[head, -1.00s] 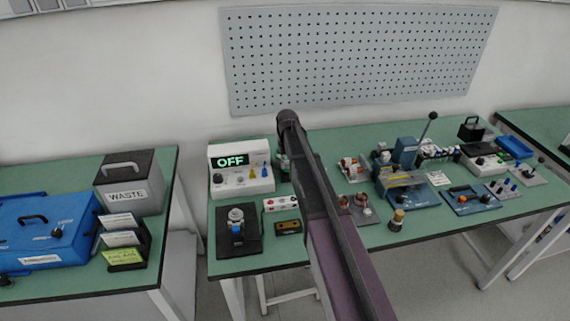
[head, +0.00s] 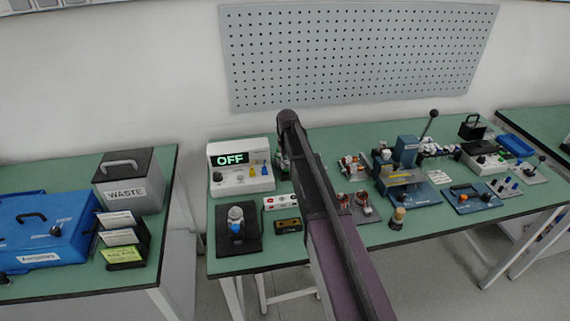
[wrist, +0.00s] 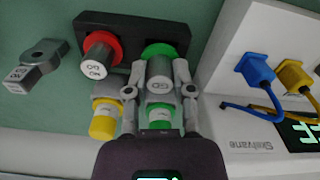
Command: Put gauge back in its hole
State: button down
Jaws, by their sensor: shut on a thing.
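In the wrist view my gripper (wrist: 160,92) is shut around a grey cylindrical gauge (wrist: 159,73) with a lettered end that looks like "GO". The gauge stands in front of the green ring (wrist: 160,49) of a black holder (wrist: 124,32). I cannot tell how deep it sits in the hole there. A second grey gauge (wrist: 97,66), with similar lettering, sits in the red ring (wrist: 106,42) to its left. In the head view my arm hides the gripper, the gauge and most of the holder.
A grey metal part (wrist: 38,64) lies left of the holder. A white instrument (head: 240,180) reading OFF stands close, with blue (wrist: 256,68) and yellow plugs (wrist: 292,75).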

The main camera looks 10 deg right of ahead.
jog(key=shift+f+b, duration=0.4)
jog(key=shift+f, duration=0.05)
jog(key=shift+c, duration=2)
grip_release()
